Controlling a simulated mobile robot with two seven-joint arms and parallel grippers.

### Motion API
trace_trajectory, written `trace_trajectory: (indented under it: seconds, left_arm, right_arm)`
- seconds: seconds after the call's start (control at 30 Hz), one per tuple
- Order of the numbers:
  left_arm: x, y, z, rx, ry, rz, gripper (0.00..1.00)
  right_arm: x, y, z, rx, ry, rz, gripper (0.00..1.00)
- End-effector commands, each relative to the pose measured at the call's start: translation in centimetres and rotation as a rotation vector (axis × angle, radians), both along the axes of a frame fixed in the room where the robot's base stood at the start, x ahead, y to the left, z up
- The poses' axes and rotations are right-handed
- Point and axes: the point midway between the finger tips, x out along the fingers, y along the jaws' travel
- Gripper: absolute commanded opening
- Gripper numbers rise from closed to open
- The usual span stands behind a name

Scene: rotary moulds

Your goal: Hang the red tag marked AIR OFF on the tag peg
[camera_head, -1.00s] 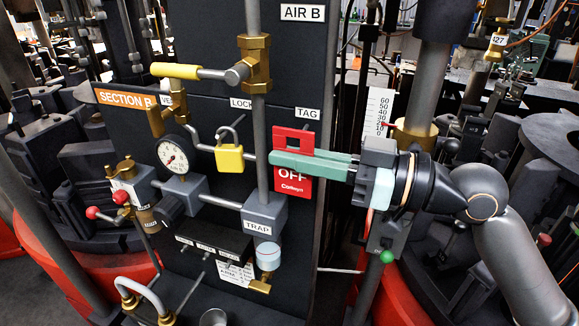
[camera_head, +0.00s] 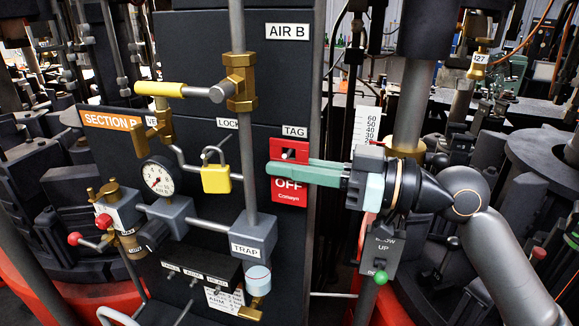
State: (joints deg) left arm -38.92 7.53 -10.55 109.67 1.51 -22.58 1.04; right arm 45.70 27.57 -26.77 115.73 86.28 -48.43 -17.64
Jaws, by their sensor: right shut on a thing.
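The red tag (camera_head: 290,195) shows the white word OFF at the right edge of the dark panel, under the TAG label. My right gripper (camera_head: 275,170) reaches in from the right, its green fingers shut on the tag across its middle and hiding part of its lettering. The tag hangs upright, with a window in its upper part. The tag peg (camera_head: 288,154), a small pale stub, shows inside that window. I cannot tell how far the peg comes through. My left gripper is not in view.
A yellow padlock (camera_head: 215,179) hangs left of the tag, under the LOCK label. A vertical pipe (camera_head: 247,160) runs between them, with the TRAP block (camera_head: 253,236) below. A yellow-handled valve (camera_head: 240,82) sits above. A pendant with a green button (camera_head: 380,277) hangs below my right arm.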

Motion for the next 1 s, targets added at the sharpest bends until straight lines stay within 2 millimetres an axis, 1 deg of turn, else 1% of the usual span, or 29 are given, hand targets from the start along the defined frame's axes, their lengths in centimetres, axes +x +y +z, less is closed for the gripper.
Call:
trace_trajectory:
  seconds: [0.3, 0.33, 0.63, 1.0]
  left_arm:
    - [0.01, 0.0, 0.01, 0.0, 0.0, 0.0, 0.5]
    - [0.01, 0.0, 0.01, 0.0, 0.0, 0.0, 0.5]
    - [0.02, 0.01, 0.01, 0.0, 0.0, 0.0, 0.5]
    - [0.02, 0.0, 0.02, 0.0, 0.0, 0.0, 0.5]
  right_arm:
    - [-0.03, 0.01, 0.02, 0.001, 0.0, 0.0, 0.0]
    - [-0.03, 0.01, 0.02, 0.001, 0.0, 0.0, 0.06]
    - [0.0, 0.0, 0.02, 0.001, 0.0, -0.001, 0.4]
    - [0.17, -0.11, 0.06, 0.002, -0.002, -0.006, 0.4]
